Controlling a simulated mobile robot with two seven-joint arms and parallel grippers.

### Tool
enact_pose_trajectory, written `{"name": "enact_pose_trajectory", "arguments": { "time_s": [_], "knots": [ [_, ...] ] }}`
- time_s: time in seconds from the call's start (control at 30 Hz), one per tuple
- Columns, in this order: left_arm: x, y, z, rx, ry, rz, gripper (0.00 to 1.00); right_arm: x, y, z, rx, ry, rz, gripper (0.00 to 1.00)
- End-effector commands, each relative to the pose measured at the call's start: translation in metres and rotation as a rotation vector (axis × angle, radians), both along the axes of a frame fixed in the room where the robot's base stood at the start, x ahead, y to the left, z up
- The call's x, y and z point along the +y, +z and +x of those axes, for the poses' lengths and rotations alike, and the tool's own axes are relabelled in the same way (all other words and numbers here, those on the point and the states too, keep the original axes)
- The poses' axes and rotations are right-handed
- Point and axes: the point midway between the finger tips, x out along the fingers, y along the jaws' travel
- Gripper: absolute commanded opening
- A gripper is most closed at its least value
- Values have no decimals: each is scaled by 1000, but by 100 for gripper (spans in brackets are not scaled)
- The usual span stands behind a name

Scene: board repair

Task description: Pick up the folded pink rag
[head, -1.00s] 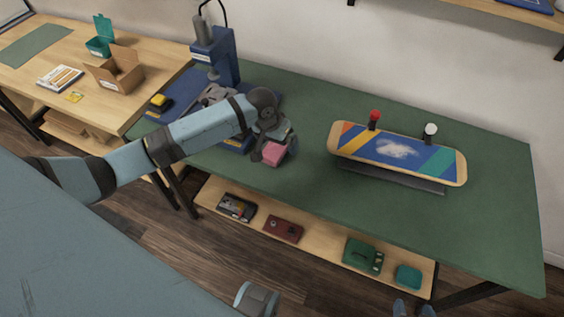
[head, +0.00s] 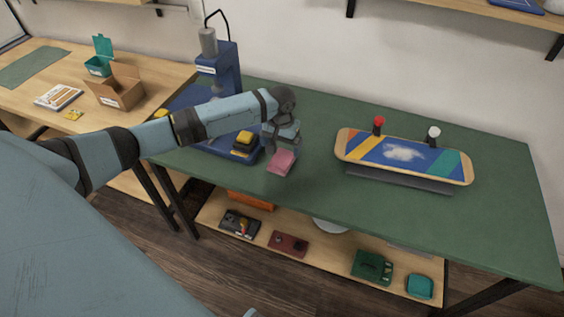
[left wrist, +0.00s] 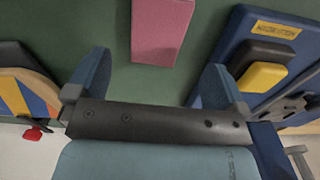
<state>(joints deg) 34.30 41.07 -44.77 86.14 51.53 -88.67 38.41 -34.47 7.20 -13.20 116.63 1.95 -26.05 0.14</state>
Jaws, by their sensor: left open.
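The folded pink rag (head: 281,162) lies on the green bench top, left of the skateboard deck. It also shows at the top of the left wrist view (left wrist: 160,30). My left gripper (head: 279,146) is just behind the rag in the head view, apart from it. In the left wrist view its two fingers (left wrist: 153,80) are spread wide with nothing between them, and the rag lies beyond the gap. My right gripper cannot be made out.
The skateboard deck (head: 404,155) sits on a stand to the right. The bench's green top (head: 330,200) is clear in front of the deck.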

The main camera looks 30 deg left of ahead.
Motion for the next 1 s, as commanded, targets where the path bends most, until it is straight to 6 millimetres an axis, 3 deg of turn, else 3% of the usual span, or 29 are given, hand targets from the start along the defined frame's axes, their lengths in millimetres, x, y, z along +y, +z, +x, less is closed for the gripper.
{"name": "enact_pose_trajectory", "arguments": {
  "time_s": [0.27, 0.53, 0.77, 1.0],
  "knots": [
    [-1, -19, -1, 1, -1, 1, 99, 1, -2, -1, 4, 1, 2, 60],
    [-2, -57, -2, 0, -1, 2, 99, 3, -8, -5, 16, 2, 8, 60],
    [-3, -59, -1, -2, -2, 0, 99, 4, -7, -5, 17, -1, 11, 60],
    [-3, -59, -1, -2, -1, 0, 46, 4, -6, -3, 13, -1, 10, 60]
  ]
}}
